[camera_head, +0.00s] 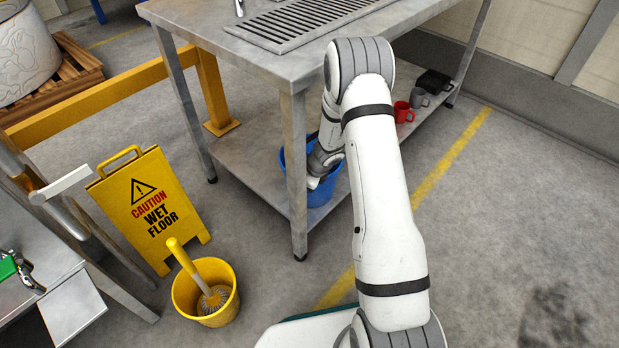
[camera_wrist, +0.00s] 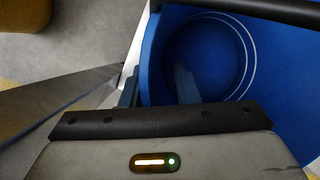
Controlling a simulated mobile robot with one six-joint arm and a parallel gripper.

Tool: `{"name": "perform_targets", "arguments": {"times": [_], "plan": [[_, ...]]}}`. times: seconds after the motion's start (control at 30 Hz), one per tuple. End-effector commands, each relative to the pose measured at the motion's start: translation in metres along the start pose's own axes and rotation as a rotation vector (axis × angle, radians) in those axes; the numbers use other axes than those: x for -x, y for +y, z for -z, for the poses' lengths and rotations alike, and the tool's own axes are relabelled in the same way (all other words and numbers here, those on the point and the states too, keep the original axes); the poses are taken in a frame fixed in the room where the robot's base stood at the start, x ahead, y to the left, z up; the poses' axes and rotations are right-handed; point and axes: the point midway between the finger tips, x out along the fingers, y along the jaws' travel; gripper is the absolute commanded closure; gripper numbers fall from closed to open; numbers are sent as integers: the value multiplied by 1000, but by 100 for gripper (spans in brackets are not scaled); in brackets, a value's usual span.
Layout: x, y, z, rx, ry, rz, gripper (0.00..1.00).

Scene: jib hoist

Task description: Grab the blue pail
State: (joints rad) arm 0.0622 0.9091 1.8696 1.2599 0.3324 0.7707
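The blue pail (camera_head: 322,196) stands on the lower shelf of the steel table, partly hidden behind a table leg and my arm. In the wrist view, the inside of the pail (camera_wrist: 215,50) fills the upper right. My gripper (camera_wrist: 157,80) is at the pail's near rim. One finger shows just outside the pail wall and the other shows inside, with a gap between the inner finger and the wall. It looks open around the rim. In the head view my wrist covers the top of the pail and the fingers are hidden.
The steel table (camera_head: 218,35) has a leg (camera_head: 296,170) close to the pail. A red mug (camera_head: 403,112) and a grey mug (camera_head: 419,98) stand farther back on the shelf. A yellow bucket (camera_head: 205,318) with a brush and a wet-floor sign (camera_head: 150,205) stand left. Floor at right is clear.

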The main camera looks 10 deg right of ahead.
Motion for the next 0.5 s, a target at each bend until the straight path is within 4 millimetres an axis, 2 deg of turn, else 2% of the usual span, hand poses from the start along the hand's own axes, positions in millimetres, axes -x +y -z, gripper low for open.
{"name": "perform_targets", "arguments": {"times": [0.1, 0.4, 0.5], "plan": [[1, 0, 0, 0, 0, 1, 74], [2, -1, 0, -1, 0, 1, 98], [2, -1, 0, -1, 0, 1, 100]]}}
